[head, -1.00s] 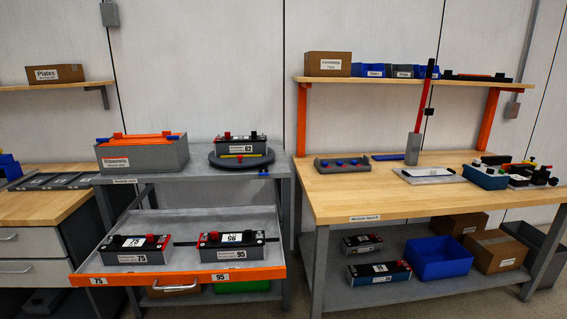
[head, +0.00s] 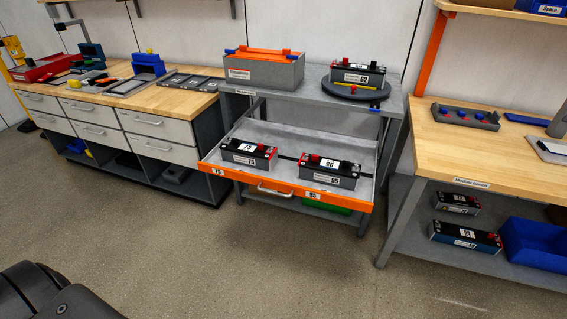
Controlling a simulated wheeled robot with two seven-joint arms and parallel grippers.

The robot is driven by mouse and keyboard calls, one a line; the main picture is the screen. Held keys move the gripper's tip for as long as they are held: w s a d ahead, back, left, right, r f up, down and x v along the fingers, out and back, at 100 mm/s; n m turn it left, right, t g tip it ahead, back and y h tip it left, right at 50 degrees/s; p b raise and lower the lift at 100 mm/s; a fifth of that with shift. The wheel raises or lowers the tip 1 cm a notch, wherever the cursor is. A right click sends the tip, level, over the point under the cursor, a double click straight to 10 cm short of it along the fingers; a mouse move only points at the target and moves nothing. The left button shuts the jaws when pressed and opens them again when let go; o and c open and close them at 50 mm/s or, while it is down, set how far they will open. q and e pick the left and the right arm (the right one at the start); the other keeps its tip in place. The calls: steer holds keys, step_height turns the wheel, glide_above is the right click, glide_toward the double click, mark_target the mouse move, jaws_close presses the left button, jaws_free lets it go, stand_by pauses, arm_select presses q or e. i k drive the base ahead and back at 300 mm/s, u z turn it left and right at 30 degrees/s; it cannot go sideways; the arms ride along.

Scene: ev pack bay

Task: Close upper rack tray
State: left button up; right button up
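The upper rack tray (head: 284,190) is a grey tray with an orange front edge, pulled out of the metal rack (head: 312,100) in the middle of the head view. A silver handle (head: 274,190) is on its orange front. Two black battery modules lie in the tray: module 75 (head: 248,155) on the left and module 95 (head: 329,172) on the right. A dark part of my own body shows at the lower left. Neither gripper is in view.
On the rack top stand a grey bin with an orange lid (head: 264,70) and module 62 (head: 358,76) on a round turntable (head: 355,90). A drawer bench (head: 160,128) stands left, a wooden workbench (head: 490,145) right. The floor (head: 270,265) before the tray is clear.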

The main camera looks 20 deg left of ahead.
mark_target(292, 141)
steer(key=u, duration=0.05)
steer(key=k, duration=0.65)
steer(key=u, duration=0.65)
steer(key=i, duration=1.6)
steer(key=z, duration=0.4)
